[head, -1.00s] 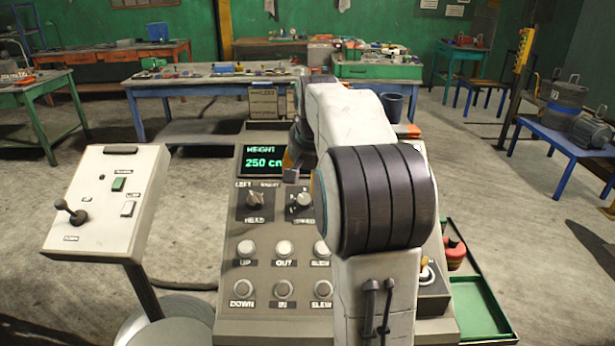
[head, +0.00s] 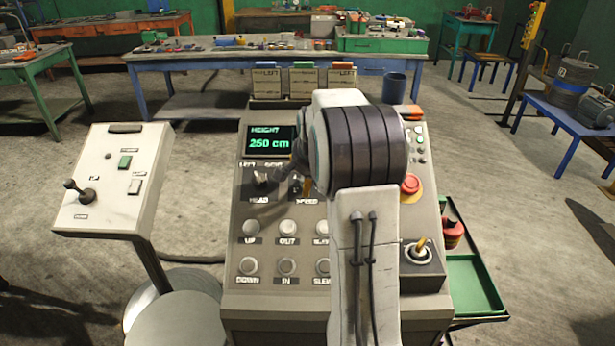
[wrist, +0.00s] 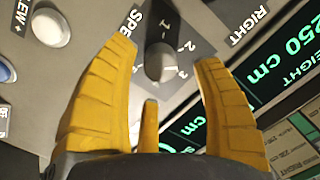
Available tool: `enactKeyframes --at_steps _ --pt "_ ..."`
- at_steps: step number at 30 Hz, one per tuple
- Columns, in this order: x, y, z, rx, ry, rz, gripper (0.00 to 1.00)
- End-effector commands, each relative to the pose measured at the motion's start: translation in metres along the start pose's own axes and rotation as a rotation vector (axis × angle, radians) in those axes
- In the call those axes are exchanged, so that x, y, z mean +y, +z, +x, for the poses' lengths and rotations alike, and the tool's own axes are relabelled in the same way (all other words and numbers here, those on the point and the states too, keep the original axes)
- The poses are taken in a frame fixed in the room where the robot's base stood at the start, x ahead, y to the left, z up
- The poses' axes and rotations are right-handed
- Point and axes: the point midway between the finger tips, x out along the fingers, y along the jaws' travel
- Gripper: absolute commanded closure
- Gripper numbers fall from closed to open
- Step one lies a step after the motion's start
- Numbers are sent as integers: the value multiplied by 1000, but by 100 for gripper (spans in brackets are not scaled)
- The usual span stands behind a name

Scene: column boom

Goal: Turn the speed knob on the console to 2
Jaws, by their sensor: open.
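The speed knob (wrist: 158,62) is a dark round knob on the console's slanted panel, with the numbers 1, 2 and 3 beside it. In the wrist view it sits between the two yellow fingers of my open gripper (wrist: 166,60), with a gap visible on both sides. I cannot tell for certain which number it points at. In the head view my gripper (head: 302,184) is over the SPEED label area and hides most of the knob. The console (head: 250,213) has a display (head: 269,142) reading HEIGHT 250 cm.
The head knob (head: 261,178) is just left of the speed knob. Several push buttons (head: 287,228) lie below. A red emergency button (head: 410,184) and a joystick (head: 422,248) are on the right. A side panel with a lever (head: 84,194) stands left.

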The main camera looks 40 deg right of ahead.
Motion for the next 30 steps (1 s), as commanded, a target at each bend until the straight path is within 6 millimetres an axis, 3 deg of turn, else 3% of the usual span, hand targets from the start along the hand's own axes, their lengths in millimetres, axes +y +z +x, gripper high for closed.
enactKeyframes --at_steps 9,22,30 --pt "0 0 28 -1 1 -2 40" --pt "0 0 33 0 -1 -2 39" --pt "0 0 32 0 0 -2 63"
